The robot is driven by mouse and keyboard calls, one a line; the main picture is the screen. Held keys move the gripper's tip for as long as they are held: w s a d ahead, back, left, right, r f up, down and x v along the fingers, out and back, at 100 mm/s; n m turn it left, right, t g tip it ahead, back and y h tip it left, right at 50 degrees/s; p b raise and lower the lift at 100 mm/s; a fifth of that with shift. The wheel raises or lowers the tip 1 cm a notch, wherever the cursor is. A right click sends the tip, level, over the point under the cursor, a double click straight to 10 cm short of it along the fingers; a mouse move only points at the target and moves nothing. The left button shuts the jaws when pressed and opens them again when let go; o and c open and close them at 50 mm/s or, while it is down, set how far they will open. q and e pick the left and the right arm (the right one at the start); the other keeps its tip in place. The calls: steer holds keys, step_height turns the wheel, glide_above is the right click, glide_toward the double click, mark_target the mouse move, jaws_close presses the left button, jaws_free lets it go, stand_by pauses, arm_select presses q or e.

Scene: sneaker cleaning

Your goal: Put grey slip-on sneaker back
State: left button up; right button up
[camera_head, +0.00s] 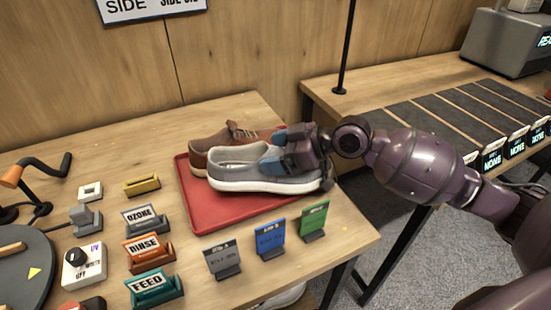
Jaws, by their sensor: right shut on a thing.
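The grey slip-on sneaker (240,177) has a white sole and points right, toward my gripper. It is on or just above the red tray (215,218); I cannot tell whether it touches. My right gripper (292,158) reaches in from the right and is shut on the sneaker at its right part, which the fingers partly hide. A brown sneaker (207,140) lies behind the grey one on the same tray, partly hidden. My left gripper is not in view.
Card stands in grey (222,261), blue (270,239) and green (314,219) line the table's front right. Signs, a switch box (83,264) and a round dark plate (22,275) fill the left. A second table with dark strips (440,127) stands at right, beyond a gap.

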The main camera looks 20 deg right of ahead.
steer(key=shift+f, duration=1.15)
steer(key=o, duration=1.1)
